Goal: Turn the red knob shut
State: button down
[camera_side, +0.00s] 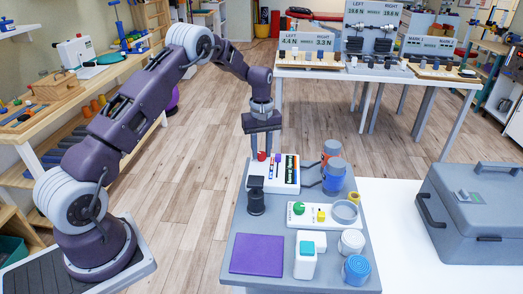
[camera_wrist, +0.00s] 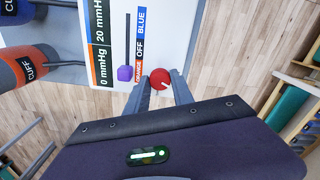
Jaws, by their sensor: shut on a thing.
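The red knob (camera_side: 262,156) sits at the back left corner of a white pressure unit (camera_side: 286,180) on the grey table. In the wrist view the red knob (camera_wrist: 160,77) is round, with a short white mark near its right side. My gripper (camera_side: 261,150) reaches down to it from above. In the wrist view my gripper (camera_wrist: 160,84) has one finger on each side of the knob and is shut on it. The fingers hide part of the knob's sides in the side view.
A purple slider (camera_wrist: 125,73) stands left of the knob, beside an ORANGE, OFF, BLUE label. Orange (camera_side: 331,150) and blue (camera_side: 334,176) cuffs stand right of the unit. A black upright item (camera_side: 256,197) stands in front. A purple pad (camera_side: 257,254) lies nearer.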

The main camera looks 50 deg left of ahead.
aim_at(261, 154)
jog(key=m, duration=0.6)
jog(key=shift+m, duration=0.3)
jog(key=m, duration=0.6)
jog(key=shift+m, duration=0.4)
jog(key=c, duration=1.1)
grip_release()
notch_tip(261, 154, up, 7)
jog(key=shift+r, duration=0.1)
